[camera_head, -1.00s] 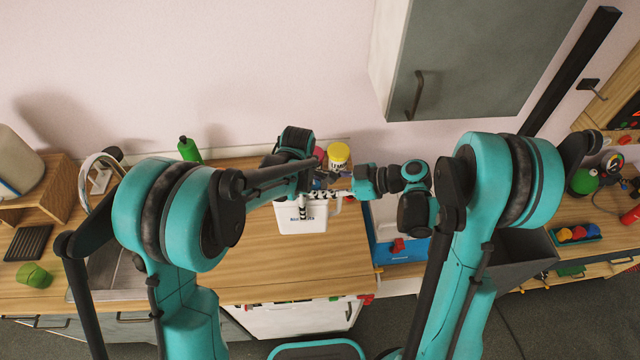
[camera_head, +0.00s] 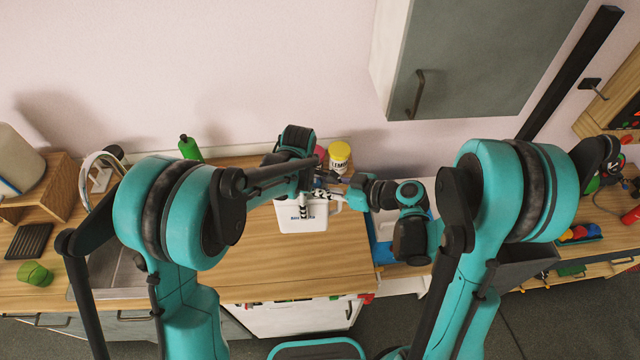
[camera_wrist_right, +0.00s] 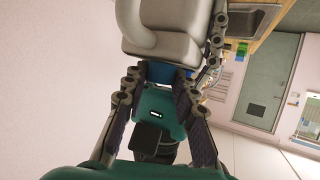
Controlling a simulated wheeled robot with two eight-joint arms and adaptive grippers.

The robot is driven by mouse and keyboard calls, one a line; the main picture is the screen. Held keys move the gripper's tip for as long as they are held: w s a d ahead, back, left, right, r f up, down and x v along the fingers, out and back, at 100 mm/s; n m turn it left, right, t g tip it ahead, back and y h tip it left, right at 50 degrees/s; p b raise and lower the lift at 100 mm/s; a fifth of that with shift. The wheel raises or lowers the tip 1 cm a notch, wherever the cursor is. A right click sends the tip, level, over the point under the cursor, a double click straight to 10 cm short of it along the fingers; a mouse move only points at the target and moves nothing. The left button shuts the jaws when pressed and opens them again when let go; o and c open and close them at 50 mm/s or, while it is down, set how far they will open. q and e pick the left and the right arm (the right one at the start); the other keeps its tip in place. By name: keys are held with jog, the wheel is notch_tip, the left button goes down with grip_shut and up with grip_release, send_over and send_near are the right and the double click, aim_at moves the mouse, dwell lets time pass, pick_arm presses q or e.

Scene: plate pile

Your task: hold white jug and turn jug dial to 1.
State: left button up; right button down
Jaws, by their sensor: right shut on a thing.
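The white jug (camera_head: 291,225) with dark lettering stands on the wooden counter in the head view, its handle (camera_head: 336,206) to the right. My left gripper (camera_head: 304,209) is over the jug, with a striped finger in front of its upper wall; its grip is not clear. My right gripper (camera_head: 325,194) is at the jug's top right, reaching in from the right. In the right wrist view, my right gripper's fingertips (camera_wrist_right: 168,73) close around a small blue part (camera_wrist_right: 178,72) beside a pale grey body (camera_wrist_right: 165,25), which looks like the jug. The dial's setting is not readable.
A yellow-lidded jar (camera_head: 339,155) stands just behind the grippers. A green bottle (camera_head: 188,148) is at the back left, near the sink tap (camera_head: 100,160). A green cup (camera_head: 34,274) is at far left. The counter in front of the jug is clear.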

jog(key=c, duration=1.5)
grip_release()
jog(key=shift+o, duration=0.2)
jog(key=v, duration=1.2)
jog(key=shift+f, duration=0.1)
jog(key=shift+o, duration=1.4)
jog(key=w+d+n+g+y, duration=0.2)
jog(key=w+n+g, duration=0.5)
jog(key=g, duration=0.1)
jog(key=x, duration=1.2)
jog(key=shift+w+r, duration=0.2)
jog(key=shift+r, duration=0.05)
